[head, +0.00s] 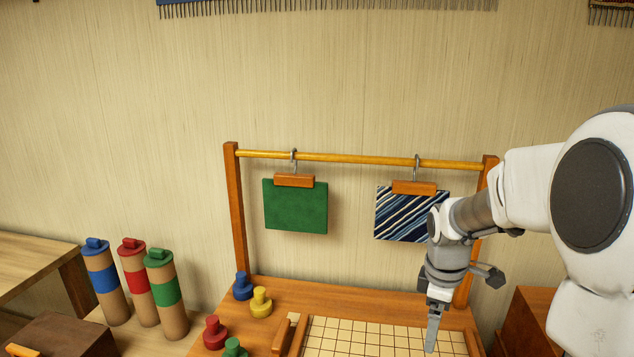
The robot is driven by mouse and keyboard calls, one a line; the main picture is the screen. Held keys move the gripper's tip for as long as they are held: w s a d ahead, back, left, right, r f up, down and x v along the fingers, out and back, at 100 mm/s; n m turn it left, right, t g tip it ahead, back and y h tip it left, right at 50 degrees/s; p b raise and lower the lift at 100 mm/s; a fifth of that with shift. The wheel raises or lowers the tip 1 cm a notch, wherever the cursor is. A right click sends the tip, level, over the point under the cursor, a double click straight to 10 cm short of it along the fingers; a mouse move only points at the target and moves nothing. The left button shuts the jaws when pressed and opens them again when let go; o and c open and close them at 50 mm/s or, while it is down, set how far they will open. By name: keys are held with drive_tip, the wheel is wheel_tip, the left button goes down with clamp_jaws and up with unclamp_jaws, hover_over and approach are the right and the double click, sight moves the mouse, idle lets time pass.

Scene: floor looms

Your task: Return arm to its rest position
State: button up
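My gripper (432,335) points down over the right part of a gridded board (355,338) on the wooden table. The fingers show edge-on as one narrow shape, so I cannot tell whether they are open or shut. No held object is visible at the tips. My arm comes in from the right edge of the head view and bends down to the gripper. It partly hides a striped blue cloth (395,212) hanging behind it.
A wooden rack with a rail (350,158) stands at the back, with a green cloth (295,208) hanging from it. Several coloured pegs, one yellow (261,302), stand left of the board. Capped tubes, one green-banded (166,292), stand farther left. A wooden box (62,337) sits lower left.

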drive_tip(key=s+a+r+m+t+p, duration=0.2)
drive_tip(key=s+a+r+m, duration=0.2)
drive_tip(key=s, duration=0.6)
drive_tip(key=s+a+r+m+t+p, duration=0.1)
drive_tip(key=s+a+r+m+t, duration=0.1)
drive_tip(key=s+a+r+m, duration=0.3)
drive_tip(key=s+r+m, duration=0.3)
drive_tip(key=s+r, duration=0.1)
drive_tip(key=r, duration=0.2)
drive_tip(key=shift+s+r+t+y+p, duration=0.2)
drive_tip(key=shift+s+t+y+p, duration=0.1)
drive_tip(key=shift+s+y+p, duration=0.1)
